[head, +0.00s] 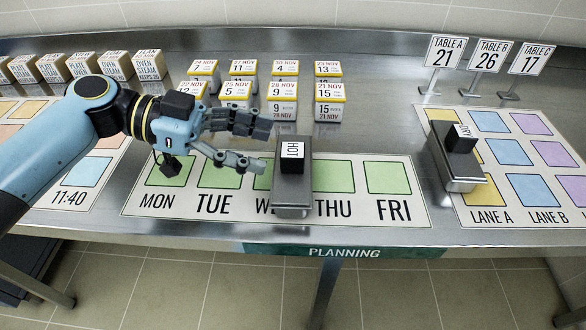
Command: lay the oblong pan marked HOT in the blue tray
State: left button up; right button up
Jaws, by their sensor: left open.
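The oblong pan marked HOT (293,195) is a grey metal pan with a black block on top that bears a white HOT label. It lies lengthwise on the planning mat, between the WED and THU squares, its near end over the lettering. My left gripper (263,146) comes in from the left and is open, its fingers pointing at the HOT block from just left of it. I cannot tell whether a fingertip touches it. Nothing is seen between the fingers. My right gripper is not in view. No blue tray shows that I can make out, only flat blue squares on the mats.
A second oblong pan (462,174) with a black labelled block lies on the lane mat (497,207) at right. Several dated cubes (328,100) stand behind the planning mat (411,212). Table signs (486,56) stand at back right. Bare steel lies between the two mats.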

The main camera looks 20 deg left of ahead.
aim_at(286, 149)
pick_arm(q)
jog(key=shift+w+d+f, duration=0.2)
jog(key=shift+w+d, duration=0.05)
jog(key=shift+d, duration=0.4)
jog(key=x, duration=0.1)
jog(key=p+x, duration=0.1)
jog(key=x, duration=0.2)
jog(key=shift+w+d+f+p, duration=0.2)
jog(key=shift+w+d+p, duration=0.05)
jog(key=shift+w+p, duration=0.15)
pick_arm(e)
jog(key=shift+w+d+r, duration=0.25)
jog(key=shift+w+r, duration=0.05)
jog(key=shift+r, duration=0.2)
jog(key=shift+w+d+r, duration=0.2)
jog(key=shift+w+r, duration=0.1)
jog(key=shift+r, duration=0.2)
pick_arm(q)
jog(key=shift+a, duration=0.1)
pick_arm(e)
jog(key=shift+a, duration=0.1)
pick_arm(q)
jog(key=shift+c, duration=1.1)
grip_shut()
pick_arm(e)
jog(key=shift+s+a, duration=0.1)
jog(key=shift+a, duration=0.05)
